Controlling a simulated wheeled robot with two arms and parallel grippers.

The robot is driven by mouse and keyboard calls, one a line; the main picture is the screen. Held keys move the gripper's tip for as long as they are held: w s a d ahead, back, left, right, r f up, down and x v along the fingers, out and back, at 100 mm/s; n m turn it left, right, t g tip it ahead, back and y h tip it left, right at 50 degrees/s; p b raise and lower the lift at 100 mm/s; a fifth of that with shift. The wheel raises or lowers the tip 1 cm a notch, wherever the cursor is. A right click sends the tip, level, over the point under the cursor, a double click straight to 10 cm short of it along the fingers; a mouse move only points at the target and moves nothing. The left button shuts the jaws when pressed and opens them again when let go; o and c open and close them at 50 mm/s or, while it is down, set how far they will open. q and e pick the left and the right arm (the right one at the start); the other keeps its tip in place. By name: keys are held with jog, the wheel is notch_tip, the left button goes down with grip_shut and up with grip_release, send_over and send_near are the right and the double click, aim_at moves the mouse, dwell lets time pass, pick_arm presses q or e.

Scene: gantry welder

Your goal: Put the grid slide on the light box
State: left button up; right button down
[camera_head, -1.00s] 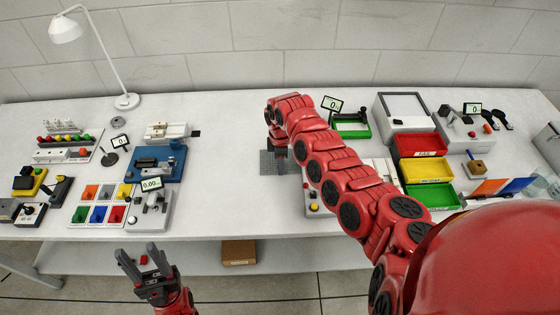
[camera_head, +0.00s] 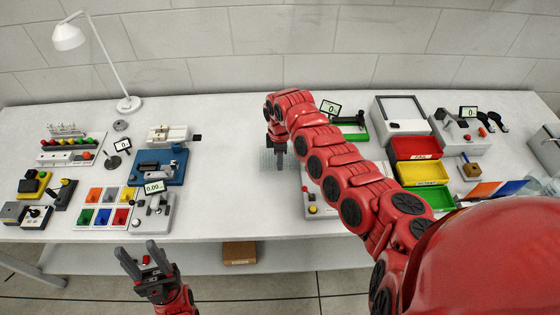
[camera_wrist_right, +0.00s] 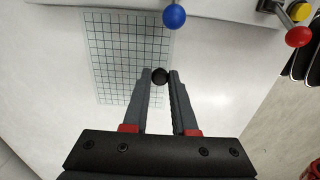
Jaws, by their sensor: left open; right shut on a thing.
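The grid slide (camera_wrist_right: 125,60), a clear sheet with dark grid lines and a black knob, shows in the right wrist view. It also shows as a pale grid in the head view (camera_head: 267,158), over the middle of the table. My right gripper (camera_wrist_right: 160,76) is shut on the slide's black knob; in the head view it points down at the slide (camera_head: 279,163). Whether the slide touches the table is unclear. The light box (camera_head: 402,107), with a white panel in a dark frame, stands at the back right. My left gripper (camera_head: 143,262) is open and empty before the front edge.
A device with a yellow button (camera_head: 313,208) stands close to my right arm. A lamp (camera_head: 128,103) stands back left. The table's back middle is clear.

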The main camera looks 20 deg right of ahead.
jog(key=s+a+p, duration=0.2)
jog(key=p, duration=0.2)
jog(key=s+a+r+p, duration=0.1)
jog(key=s+p, duration=0.1)
jog(key=p, duration=0.2)
jog(key=s+a+p, duration=0.2)
jog(key=p, duration=0.2)
jog(key=shift+s+a+r, duration=0.2)
jog(key=shift+a+r, duration=0.15)
jog(key=shift+s+a+f+b, duration=0.35)
jog(key=shift+f+b, duration=0.1)
jog(key=shift+b, duration=0.3)
jog(key=s+a, duration=0.3)
jog(key=shift+a+r, duration=0.15)
jog(key=shift+a, duration=0.1)
jog(key=shift+s+a, duration=0.55)
jog(key=shift+s, duration=0.2)
jog(key=shift+r, duration=0.1)
jog(key=shift+s, duration=0.1)
